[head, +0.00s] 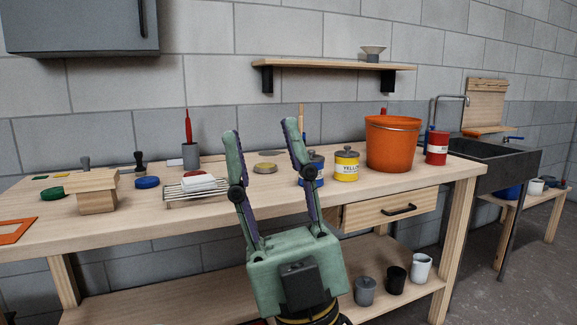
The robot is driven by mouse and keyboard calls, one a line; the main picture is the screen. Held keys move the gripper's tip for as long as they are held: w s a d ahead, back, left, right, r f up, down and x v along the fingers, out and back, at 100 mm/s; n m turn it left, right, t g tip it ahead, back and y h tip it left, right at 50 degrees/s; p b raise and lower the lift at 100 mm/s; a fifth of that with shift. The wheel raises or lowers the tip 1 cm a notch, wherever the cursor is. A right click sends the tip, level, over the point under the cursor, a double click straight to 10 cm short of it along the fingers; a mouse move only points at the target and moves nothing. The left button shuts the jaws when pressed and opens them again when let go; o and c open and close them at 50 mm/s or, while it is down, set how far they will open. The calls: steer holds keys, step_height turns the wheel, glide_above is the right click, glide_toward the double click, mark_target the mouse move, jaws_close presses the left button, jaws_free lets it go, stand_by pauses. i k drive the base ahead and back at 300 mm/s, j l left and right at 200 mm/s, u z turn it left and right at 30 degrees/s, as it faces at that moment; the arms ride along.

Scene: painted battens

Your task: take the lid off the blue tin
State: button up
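The blue tin (318,167) stands on the workbench just right of my gripper, left of the yellow tin (346,166). A dark lid with a knob (312,154) appears to sit on top of it. My gripper's right finger covers the blue tin's left part. My gripper (261,135) is raised in front of the bench with its two green fingers spread wide and nothing between them. From this view I cannot tell how far it is from the tin.
An orange bucket (393,145) and a red tin (437,147) stand right of the yellow tin. A wire rack (196,192) and a wooden block stand (95,190) are on the left. A flat round tan disc (265,168) lies behind the gripper. A shelf (335,65) hangs above.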

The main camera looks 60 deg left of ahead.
mark_target(315, 157)
steer(key=u, duration=1.45)
